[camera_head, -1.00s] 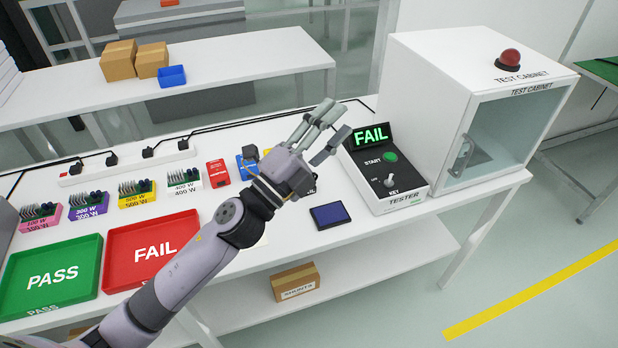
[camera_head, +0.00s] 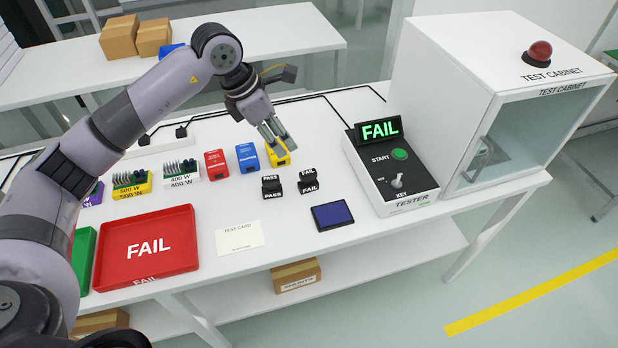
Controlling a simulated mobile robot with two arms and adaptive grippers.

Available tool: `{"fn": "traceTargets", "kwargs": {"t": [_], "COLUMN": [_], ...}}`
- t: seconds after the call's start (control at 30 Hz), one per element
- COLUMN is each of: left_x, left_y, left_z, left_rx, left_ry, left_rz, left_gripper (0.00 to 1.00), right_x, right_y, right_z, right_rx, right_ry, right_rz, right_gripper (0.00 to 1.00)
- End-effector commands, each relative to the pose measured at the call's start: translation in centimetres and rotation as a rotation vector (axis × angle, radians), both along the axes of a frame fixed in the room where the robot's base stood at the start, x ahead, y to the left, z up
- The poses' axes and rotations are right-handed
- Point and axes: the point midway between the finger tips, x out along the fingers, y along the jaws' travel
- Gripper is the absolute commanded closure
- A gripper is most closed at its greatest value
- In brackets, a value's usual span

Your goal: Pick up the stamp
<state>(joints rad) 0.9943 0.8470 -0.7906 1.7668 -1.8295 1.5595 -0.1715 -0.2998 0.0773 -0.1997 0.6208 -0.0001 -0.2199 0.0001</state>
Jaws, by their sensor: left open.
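Two small black stamps stand on the white table: the one labelled PASS (camera_head: 271,187) and the one labelled FAIL (camera_head: 308,181). My left gripper (camera_head: 276,137) is open and empty, with its fingers pointing down. It is behind and above the stamps in the picture, with its fingertips in front of part of a yellow box (camera_head: 279,157). I cannot tell whether the fingers touch that box. A dark blue ink pad (camera_head: 332,215) lies in front of the stamps. My right gripper is not in view.
The tester (camera_head: 395,180) with a lit FAIL display (camera_head: 380,129) stands to the right, beside the test cabinet (camera_head: 440,90). Blue (camera_head: 247,158) and red (camera_head: 216,164) boxes stand left of the yellow one. A test card (camera_head: 240,235) and red FAIL tray (camera_head: 110,275) lie in front.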

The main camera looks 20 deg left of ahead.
Motion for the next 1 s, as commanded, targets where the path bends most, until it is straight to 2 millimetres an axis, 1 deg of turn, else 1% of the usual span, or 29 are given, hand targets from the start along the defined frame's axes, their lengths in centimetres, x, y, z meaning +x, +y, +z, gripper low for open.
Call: {"fn": "traceTargets", "kwargs": {"t": [0.1, 0.4, 0.5, 0.67, 0.77, 0.87, 1.0], "left_x": [0.4, 1.9, 2.3, 2.5, 2.9, 3.4, 3.9], "left_y": [-1.0, -2.9, -3.3, -3.5, -4.0, -4.6, -5.1], "left_z": [-2.3, -8.0, -9.2, -10.0, -10.8, -12.2, -14.0], "left_rx": [-0.003, -0.006, -0.005, -0.006, -0.008, -0.008, -0.007], "left_ry": [0.009, 0.006, 0.005, 0.003, 0.005, 0.005, 0.004], "left_rz": [-0.004, -0.004, -0.003, -0.004, -0.003, -0.004, -0.003], "left_gripper": [0.58, 0.58, 0.58, 0.58, 0.58, 0.58, 0.58], "right_x": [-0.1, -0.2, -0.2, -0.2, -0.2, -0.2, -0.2], "right_y": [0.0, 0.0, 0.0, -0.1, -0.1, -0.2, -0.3], "right_z": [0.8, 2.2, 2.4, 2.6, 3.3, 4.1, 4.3], "right_rx": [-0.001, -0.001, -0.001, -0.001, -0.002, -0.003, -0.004], "right_ry": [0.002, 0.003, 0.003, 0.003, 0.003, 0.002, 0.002], "right_rz": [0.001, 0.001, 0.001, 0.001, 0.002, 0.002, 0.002], "right_gripper": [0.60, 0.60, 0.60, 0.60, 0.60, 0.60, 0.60]}}
